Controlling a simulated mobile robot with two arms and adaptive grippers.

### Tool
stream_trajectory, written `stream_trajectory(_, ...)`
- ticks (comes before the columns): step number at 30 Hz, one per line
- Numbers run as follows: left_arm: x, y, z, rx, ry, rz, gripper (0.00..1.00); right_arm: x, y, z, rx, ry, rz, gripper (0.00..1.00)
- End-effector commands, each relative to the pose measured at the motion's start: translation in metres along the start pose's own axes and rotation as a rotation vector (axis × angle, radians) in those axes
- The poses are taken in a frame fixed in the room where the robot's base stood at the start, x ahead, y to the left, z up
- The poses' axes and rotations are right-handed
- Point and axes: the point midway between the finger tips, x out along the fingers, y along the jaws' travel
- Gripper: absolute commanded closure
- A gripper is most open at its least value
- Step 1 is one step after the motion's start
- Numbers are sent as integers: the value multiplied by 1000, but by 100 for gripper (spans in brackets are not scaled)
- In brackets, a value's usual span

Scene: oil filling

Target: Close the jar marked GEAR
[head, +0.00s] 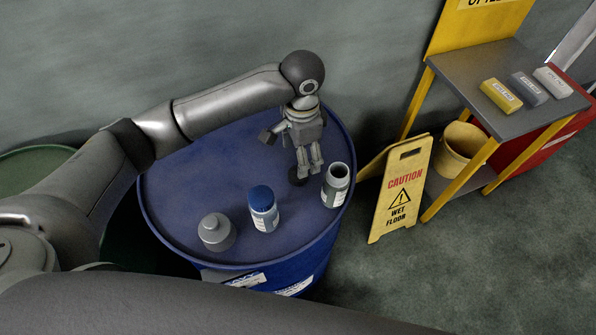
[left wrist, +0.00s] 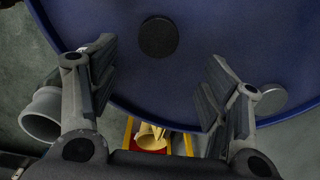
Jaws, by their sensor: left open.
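An open grey jar (head: 336,187) with a pale label stands upright near the right edge of the blue drum (head: 180,200). Its lettering is too small to read, so I cannot confirm the GEAR mark. It also shows at the left of the left wrist view (left wrist: 42,118), outside the fingers. A dark round lid (head: 297,178) lies flat on the drum beside my left gripper (head: 309,166). In the left wrist view the lid (left wrist: 158,37) is ahead of the open, empty fingers (left wrist: 160,70). A grey disc (left wrist: 270,98) lies near the drum's edge. My right gripper is out of view.
A blue-capped jar (head: 263,208) and a squat grey container (head: 216,232) stand on the drum's near side. A yellow wet-floor sign (head: 402,190) and a shelf (head: 508,88) with small boxes stand to the right. The drum top's left part is bare.

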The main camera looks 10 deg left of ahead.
Motion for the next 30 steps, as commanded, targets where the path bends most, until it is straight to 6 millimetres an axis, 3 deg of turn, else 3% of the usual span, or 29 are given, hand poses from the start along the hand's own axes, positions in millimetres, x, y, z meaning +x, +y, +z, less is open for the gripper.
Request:
stream_trajectory(5, 16, 0, 0, 0, 0, 0, 30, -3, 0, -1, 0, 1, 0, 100)
stream_trajectory(16, 21, 0, 2, 0, -1, 0, 30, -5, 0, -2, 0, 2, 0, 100)
stream_trajectory(24, 58, 4, 9, 1, -1, 0, 30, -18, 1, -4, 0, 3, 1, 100)
stream_trajectory(30, 70, 3, 9, 1, 2, -2, 30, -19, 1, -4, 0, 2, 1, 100)
